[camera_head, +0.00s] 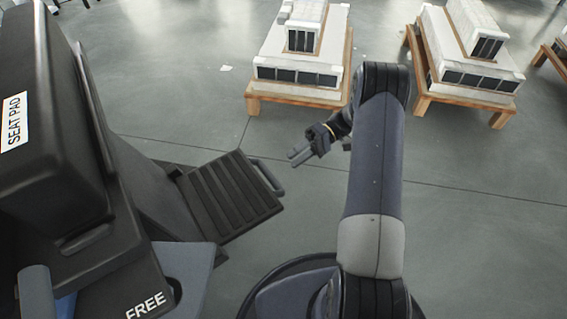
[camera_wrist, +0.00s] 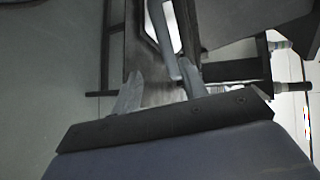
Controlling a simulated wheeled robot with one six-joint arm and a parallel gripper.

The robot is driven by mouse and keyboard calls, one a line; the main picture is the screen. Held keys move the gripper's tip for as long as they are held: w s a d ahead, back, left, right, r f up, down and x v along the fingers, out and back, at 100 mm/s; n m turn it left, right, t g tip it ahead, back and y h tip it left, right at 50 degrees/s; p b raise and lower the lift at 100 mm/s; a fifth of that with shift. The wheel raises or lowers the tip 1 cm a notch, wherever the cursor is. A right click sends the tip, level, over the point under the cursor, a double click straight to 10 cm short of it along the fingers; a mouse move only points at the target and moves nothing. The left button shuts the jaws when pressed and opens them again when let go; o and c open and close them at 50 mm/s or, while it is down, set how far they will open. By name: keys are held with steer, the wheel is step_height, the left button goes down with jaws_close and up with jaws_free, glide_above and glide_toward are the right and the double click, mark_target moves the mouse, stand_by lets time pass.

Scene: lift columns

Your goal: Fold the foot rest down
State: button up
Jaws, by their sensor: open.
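The foot rest (camera_head: 232,195) is a dark ribbed plate sticking out to the right from the low part of a black chair (camera_head: 45,120). A grey bar handle (camera_head: 268,178) runs along its outer edge. My gripper (camera_head: 297,156) is open and empty, just beyond the handle to the upper right in the head view, with a small gap seen there. In the wrist view, my two fingertips (camera_wrist: 160,82) are spread, and the grey handle (camera_wrist: 167,40) comes down close to the right finger. I cannot tell whether they touch.
The chair carries a "SEAT PAD" label (camera_head: 14,121) and a "FREE" label (camera_head: 151,303). Wooden pallets with white units (camera_head: 299,103) (camera_head: 465,108) stand at the back. The grey floor (camera_head: 480,230) at right is clear.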

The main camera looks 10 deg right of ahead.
steer(key=shift+v, duration=1.35)
steer(key=shift+a+f, duration=0.1)
steer(key=shift+a, duration=0.05)
steer(key=b+x, duration=0.1)
steer(key=x, duration=0.9)
steer(key=shift+a+r, duration=0.2)
steer(key=shift+r, duration=0.15)
steer(key=shift+s, duration=0.1)
